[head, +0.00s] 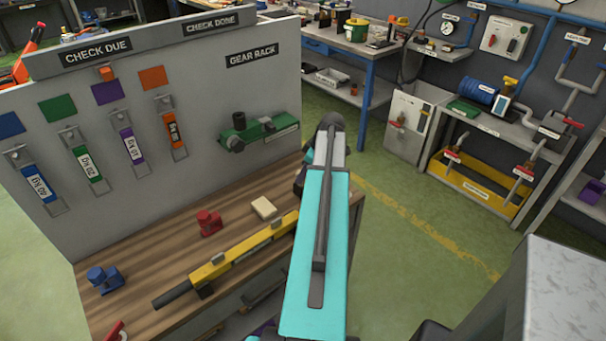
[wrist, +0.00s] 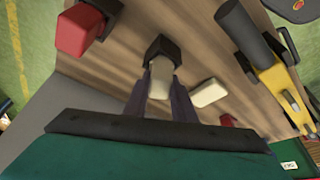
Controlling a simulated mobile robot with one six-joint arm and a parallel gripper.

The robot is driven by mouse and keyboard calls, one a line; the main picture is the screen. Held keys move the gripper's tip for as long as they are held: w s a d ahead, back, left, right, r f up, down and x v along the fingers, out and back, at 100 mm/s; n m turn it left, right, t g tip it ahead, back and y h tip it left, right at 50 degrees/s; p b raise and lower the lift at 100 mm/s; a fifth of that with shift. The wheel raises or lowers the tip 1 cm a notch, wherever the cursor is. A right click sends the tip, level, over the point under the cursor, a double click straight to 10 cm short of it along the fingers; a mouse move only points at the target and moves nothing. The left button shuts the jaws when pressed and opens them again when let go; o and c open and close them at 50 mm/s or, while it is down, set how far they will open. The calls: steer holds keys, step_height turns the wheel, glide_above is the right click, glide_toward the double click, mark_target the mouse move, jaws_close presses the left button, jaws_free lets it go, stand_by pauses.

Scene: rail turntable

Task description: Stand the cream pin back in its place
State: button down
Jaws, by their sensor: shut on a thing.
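The cream pin (wrist: 159,83) shows in the wrist view between the two dark fingers of my gripper (wrist: 163,98), which is shut on it. A black block (wrist: 163,49) sits at the pin's far end; I cannot tell whether it is part of the pin or a separate holder. In the head view my arm hides the gripper and the pin. A separate cream block (head: 264,207) lies on the wooden bench (head: 150,262); it also shows in the wrist view (wrist: 209,93), just right of the fingers.
A yellow bar (head: 243,250) with a dark end lies along the bench. A red piece (head: 208,222) and a blue piece (head: 103,278) stand near it. A grey panel (head: 210,95) with hanging tags and a green gear-rack device (head: 255,133) rises behind.

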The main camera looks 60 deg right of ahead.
steer(key=c, duration=1.4)
jaws_free()
steer(key=b+v, duration=0.3)
steer(key=v, duration=1)
steer(key=shift+r, duration=0.4)
